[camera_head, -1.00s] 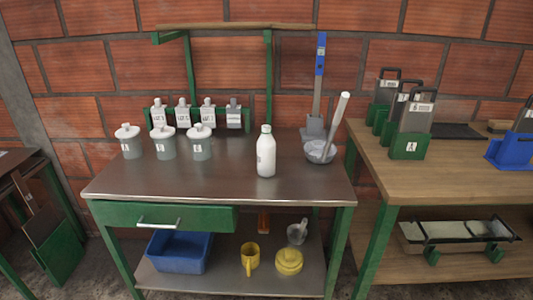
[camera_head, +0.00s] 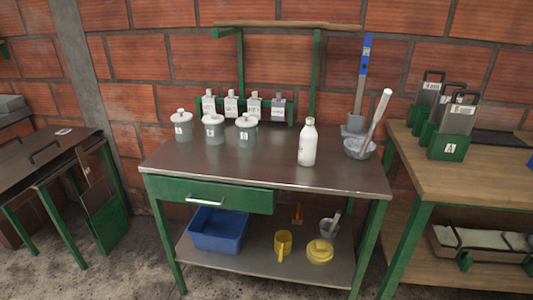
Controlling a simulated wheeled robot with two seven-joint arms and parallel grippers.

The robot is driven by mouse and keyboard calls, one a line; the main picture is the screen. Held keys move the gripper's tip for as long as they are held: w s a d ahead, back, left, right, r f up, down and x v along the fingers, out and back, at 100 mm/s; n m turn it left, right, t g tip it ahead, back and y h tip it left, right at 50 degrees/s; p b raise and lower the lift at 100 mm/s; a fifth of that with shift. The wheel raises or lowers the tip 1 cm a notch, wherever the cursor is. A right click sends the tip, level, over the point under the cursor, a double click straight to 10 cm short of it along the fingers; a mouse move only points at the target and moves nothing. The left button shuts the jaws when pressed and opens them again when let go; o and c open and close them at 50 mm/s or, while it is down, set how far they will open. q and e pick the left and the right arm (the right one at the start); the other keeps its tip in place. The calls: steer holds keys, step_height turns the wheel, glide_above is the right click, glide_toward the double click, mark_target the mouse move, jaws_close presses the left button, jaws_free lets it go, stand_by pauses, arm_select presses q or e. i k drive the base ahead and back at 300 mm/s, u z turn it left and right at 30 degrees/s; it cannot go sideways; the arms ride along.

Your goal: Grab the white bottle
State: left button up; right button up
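The white bottle (camera_head: 308,144) stands upright on the dark metal top of the green-framed table (camera_head: 265,176), right of the middle and near the front edge. It has a narrow neck and a pale cap. Nothing touches it. Neither of my grippers shows in the head view.
Several lidded grey jars (camera_head: 214,130) stand left of the bottle, with small labelled containers on a rack (camera_head: 254,106) behind. A grey mortar with a pestle (camera_head: 361,147) stands to the right. A wooden table (camera_head: 460,182) is at the right. The table's front left is clear.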

mark_target(308, 137)
steer(key=u, duration=4.2)
steer(key=i, duration=0.1)
steer(key=z, duration=3.2)
steer(key=i, duration=0.85)
steer(key=z, duration=0.7)
